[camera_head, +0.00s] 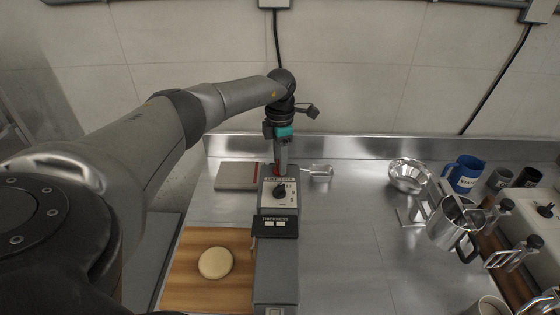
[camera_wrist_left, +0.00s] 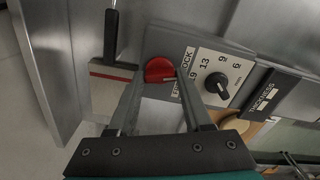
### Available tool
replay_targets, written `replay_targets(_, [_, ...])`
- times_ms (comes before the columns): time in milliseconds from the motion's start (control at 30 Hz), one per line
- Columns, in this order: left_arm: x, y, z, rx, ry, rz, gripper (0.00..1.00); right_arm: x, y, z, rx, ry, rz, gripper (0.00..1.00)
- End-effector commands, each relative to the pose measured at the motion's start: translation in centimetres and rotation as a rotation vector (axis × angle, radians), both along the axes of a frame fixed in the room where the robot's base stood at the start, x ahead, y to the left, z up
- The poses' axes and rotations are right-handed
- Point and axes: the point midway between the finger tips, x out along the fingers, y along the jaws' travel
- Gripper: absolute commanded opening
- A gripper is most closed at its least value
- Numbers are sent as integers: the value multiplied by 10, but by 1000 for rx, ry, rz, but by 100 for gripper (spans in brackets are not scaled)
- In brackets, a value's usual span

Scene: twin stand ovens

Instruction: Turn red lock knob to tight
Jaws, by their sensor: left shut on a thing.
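The red lock knob (camera_wrist_left: 159,70) sits at the end of the grey machine's panel in the left wrist view, beside the word LOCK. My left gripper (camera_wrist_left: 155,80) is shut on the red knob, one finger on each side of it. In the head view my left gripper (camera_head: 281,165) comes down from above onto the far end of the machine (camera_head: 275,262), and only a sliver of red shows there. A black thickness dial (camera_wrist_left: 216,84) with numbers around it is next to the knob; it also shows in the head view (camera_head: 280,191). My right gripper is not in view.
A dough disc (camera_head: 215,263) lies on a wooden board (camera_head: 180,298) left of the machine. A scraper (camera_wrist_left: 110,85) lies beside the knob. A metal bowl (camera_head: 410,176), blue mug (camera_head: 465,176) and steel pitcher (camera_head: 452,226) stand at right. The steel counter between is mostly clear.

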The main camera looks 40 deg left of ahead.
Motion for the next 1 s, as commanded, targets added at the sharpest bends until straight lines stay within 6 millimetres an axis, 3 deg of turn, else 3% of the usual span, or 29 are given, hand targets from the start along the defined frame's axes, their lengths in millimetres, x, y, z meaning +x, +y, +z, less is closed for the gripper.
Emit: replay_targets(1000, [0,1,0,0,1,-964,0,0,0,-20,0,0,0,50])
